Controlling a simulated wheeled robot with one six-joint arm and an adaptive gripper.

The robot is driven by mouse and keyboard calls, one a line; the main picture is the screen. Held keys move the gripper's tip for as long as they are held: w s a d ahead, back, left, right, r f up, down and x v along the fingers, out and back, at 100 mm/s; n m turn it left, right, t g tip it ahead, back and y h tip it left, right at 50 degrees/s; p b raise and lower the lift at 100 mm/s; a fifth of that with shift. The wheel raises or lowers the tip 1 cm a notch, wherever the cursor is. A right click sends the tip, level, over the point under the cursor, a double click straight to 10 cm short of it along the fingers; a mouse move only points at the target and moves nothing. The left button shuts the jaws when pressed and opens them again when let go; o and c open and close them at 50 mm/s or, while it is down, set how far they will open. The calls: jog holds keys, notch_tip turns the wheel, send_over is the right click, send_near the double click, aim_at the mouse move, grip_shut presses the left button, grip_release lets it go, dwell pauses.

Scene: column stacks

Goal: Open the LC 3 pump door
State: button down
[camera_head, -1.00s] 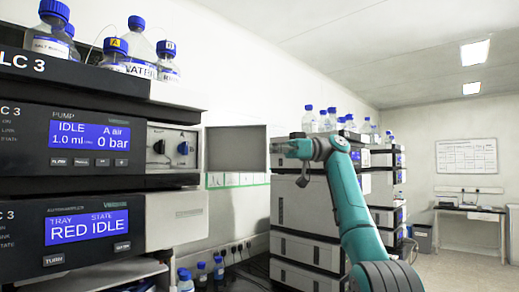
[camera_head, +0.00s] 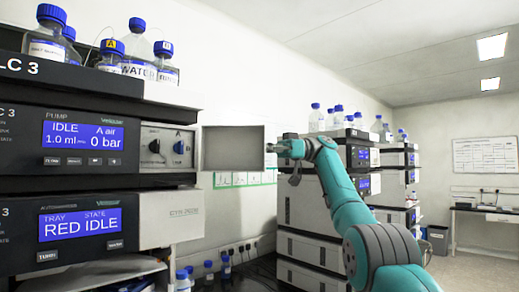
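The LC 3 pump (camera_head: 24,148) is on the left, its screen reading IDLE and 0 bar. Its door (camera_head: 232,148) stands swung out at the right end of the unit, with its recessed, tray-like inner face showing. The front bay (camera_head: 165,165) with two knobs is uncovered. My gripper (camera_head: 274,148) is right beside the door's outer right edge, at mid-height. I cannot tell whether it touches the door. Its fingers are small and seen edge-on, so their opening is unclear.
Blue-capped bottles (camera_head: 137,55) stand on top of the LC 3 stack. A red-tray autosampler (camera_head: 22,232) is below the pump. Another instrument stack (camera_head: 310,210) stands behind my arm. Open floor (camera_head: 470,270) lies at the right.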

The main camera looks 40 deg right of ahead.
jog(key=c, duration=1.3)
grip_release()
jog(key=shift+s, duration=0.1)
